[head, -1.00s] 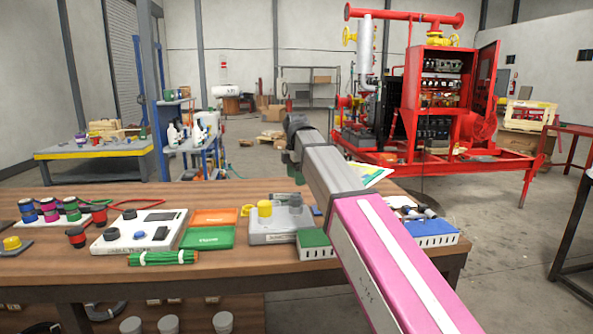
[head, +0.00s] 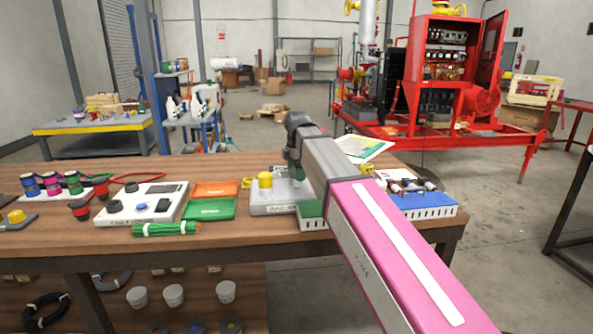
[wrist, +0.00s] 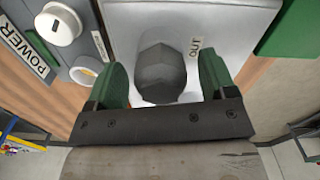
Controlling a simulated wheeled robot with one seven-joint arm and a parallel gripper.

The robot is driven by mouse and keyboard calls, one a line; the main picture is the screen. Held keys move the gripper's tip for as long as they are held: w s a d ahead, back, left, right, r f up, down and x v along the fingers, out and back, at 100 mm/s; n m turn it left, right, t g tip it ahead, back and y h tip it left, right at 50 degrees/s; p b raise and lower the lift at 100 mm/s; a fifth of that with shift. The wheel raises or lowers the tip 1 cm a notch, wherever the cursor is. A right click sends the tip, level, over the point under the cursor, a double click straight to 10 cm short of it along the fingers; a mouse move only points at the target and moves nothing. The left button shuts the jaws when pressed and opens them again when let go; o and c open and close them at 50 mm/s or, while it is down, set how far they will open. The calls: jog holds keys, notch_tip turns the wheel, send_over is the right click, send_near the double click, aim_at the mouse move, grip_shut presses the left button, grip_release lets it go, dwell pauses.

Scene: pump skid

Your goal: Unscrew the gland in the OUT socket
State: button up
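The dark grey hex-headed gland (wrist: 160,74) stands in the pale box (wrist: 205,18) beside the OUT label (wrist: 195,47) in the wrist view. My gripper (wrist: 163,85) is open, with one green finger on each side of the gland. A gap shows between the left finger and the gland; the right finger is nearer. Contact with either finger is not clear. In the head view my gripper (head: 296,172) is low over the right part of the box (head: 258,198), hiding the gland there. A yellow gland (head: 265,180) stands upright on the box's left part.
A grey device with a POWER label (wrist: 27,52) and a white cap (wrist: 58,23) is close to the left finger. Green (head: 209,209) and orange (head: 216,189) trays lie left of the box. A blue box (head: 425,206) is right of my arm.

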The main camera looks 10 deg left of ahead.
jog(key=c, duration=0.8)
jog(key=shift+o, duration=0.9)
jog(key=shift+c, duration=1)
jog(key=n, duration=0.4)
jog(key=shift+n, duration=0.3)
jog(key=n, duration=0.4)
jog(key=shift+n, duration=0.3)
jog(key=o, duration=1)
